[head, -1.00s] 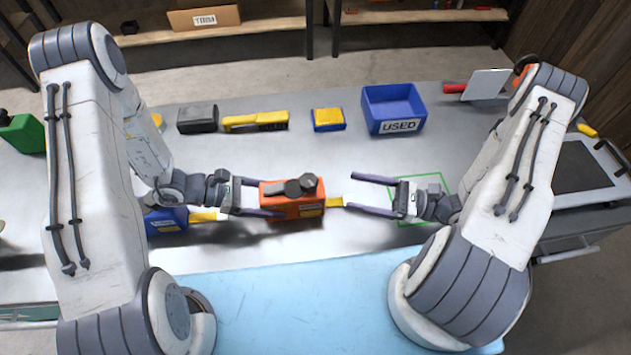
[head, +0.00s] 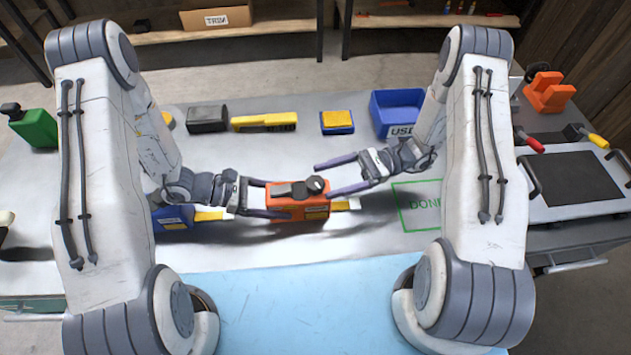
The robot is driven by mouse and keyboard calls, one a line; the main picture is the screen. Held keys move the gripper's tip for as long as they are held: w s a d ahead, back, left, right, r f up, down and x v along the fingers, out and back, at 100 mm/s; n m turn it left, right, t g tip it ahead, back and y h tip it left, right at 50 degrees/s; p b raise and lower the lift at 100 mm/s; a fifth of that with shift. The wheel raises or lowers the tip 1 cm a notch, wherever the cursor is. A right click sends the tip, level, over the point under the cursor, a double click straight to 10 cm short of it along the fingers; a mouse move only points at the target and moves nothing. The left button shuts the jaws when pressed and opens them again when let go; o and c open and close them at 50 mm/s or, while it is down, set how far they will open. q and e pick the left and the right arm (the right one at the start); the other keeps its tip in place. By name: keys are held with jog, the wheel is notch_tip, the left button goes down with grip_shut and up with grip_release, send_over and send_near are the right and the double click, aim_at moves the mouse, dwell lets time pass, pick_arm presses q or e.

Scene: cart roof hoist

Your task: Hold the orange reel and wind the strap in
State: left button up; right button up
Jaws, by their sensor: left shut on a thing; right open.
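The orange reel (head: 285,205) sits on the grey table in the middle of the head view. A dark crank with a round knob (head: 316,184) lies across its top. My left gripper (head: 281,199) is shut on the reel from the left, one finger along its near side. The yellow and white strap (head: 342,205) shows at the reel's right side, and a similar yellow and white piece (head: 212,214) shows at its left. My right gripper (head: 323,180) is open, its fingertips close around the knob; I cannot tell whether they touch it.
A blue block (head: 172,222) is left of the reel, partly behind my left arm. A green outlined square marked DONE (head: 425,205) lies empty at right. A blue bin (head: 395,108), yellow brush (head: 264,122) and blue-yellow block (head: 337,122) stand at the back.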

aim_at(315, 183)
jog(key=shift+x, duration=1.95)
grip_shut()
jog(key=shift+m+t, duration=0.3)
jog(key=shift+t, duration=0.2)
jog(key=m+t, duration=0.2)
jog(key=t, duration=0.2)
jog(key=m+t, duration=0.3)
jog(key=t, duration=0.1)
jog(key=m+t+h, duration=0.1)
jog(key=m+t, duration=0.1)
jog(key=t, duration=0.1)
jog(key=m+t+h, duration=0.2)
jog(key=t, duration=0.1)
jog(key=shift+a+m, duration=0.1)
jog(key=shift+m, duration=0.3)
jog(key=shift+t, duration=0.4)
jog(key=shift+m+t+h, duration=0.3)
jog(key=shift+m+h, duration=0.1)
jog(key=shift+h, duration=0.1)
